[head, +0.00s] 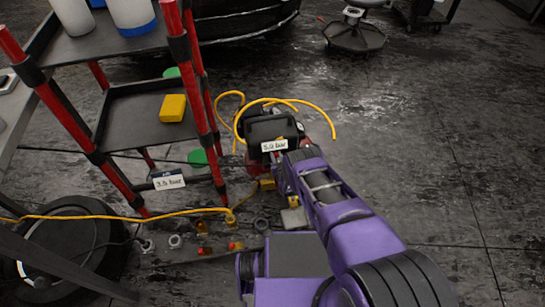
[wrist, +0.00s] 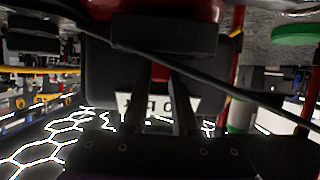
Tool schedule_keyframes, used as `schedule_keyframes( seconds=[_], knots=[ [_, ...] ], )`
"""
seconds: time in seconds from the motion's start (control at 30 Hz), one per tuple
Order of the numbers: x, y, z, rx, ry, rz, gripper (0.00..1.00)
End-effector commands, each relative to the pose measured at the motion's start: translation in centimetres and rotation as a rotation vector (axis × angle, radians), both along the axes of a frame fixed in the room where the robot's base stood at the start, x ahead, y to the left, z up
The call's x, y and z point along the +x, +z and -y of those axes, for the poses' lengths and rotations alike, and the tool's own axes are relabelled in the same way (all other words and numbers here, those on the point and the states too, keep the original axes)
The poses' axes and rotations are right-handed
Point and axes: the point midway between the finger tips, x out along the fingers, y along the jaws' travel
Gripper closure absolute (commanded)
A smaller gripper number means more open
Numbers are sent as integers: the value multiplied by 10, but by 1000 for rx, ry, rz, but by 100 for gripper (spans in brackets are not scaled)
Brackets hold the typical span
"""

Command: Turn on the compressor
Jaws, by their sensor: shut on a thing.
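The compressor (head: 268,128) is a black and red unit on the dark floor, right of the red-posted shelf, with a white "5.0 bar" label (head: 274,146) on it. My purple arm reaches down to its near side, and the arm's end hides part of it. In the wrist view the compressor's black body (wrist: 105,75) fills the middle, with its label upside down behind the fingers. My gripper (wrist: 167,75) is against the compressor, its fingers close together with a small red part between them. The exact shape of that part is hidden.
A red-posted shelf (head: 150,108) stands close on the left, holding a yellow box (head: 172,108). A yellow hose (head: 318,112) loops behind the compressor. A "3.5 bar" label (head: 170,182) and small fittings (head: 235,246) are nearer. The floor to the right is clear.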

Motion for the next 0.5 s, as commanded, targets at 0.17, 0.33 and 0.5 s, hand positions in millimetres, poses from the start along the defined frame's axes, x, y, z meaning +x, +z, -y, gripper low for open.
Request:
schedule_keyframes(
  seconds=[0.17, 0.33, 0.5],
  knots=[
    [5, 1, 17, -1, -3, 3, 100],
    [5, 1, 18, 0, -5, 3, 100],
    [5, 1, 18, 0, -5, 3, 46]
  ],
)
